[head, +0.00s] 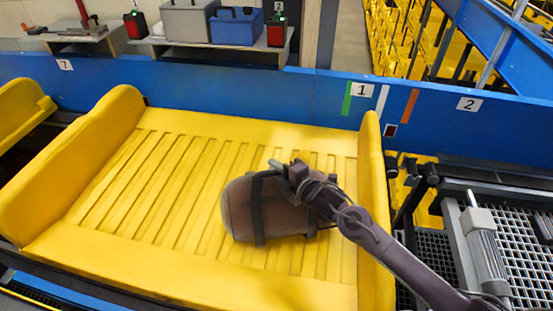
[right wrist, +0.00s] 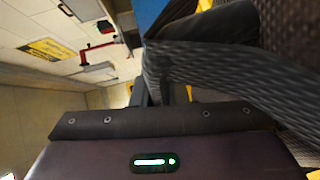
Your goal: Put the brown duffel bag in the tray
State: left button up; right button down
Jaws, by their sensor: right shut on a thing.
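The brown duffel bag (head: 236,212) with dark straps is over the slatted floor of the yellow tray (head: 110,205), right of its middle. I cannot tell whether it rests on the floor or hangs just above it. My right gripper (head: 288,172) is shut on the bag at its upper side, by the strap, and its arm comes in from the lower right. In the right wrist view, the bag's woven brown side (right wrist: 292,28) and a dark grey strap (right wrist: 225,80) fill the upper right. The fingertips are hidden there. My left gripper is out of view.
A blue wall (head: 250,95) runs behind the tray. Grey (head: 187,20) and blue bins (head: 236,26) stand on a shelf beyond it. A roller and metal grating (head: 515,240) lie at the right. The tray's left half is clear.

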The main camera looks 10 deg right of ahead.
jog(key=shift+w+r, duration=0.1)
jog(key=shift+r, duration=0.1)
jog(key=c, duration=1.8)
grip_release()
jog(key=shift+f, duration=0.3)
jog(key=o, duration=0.4)
jog(key=shift+s, duration=0.2)
jog(key=shift+c, duration=0.2)
jog(key=shift+r, duration=0.1)
jog(key=b+v, duration=0.3)
jog(key=v, duration=0.9)
jog(key=shift+r, duration=0.1)
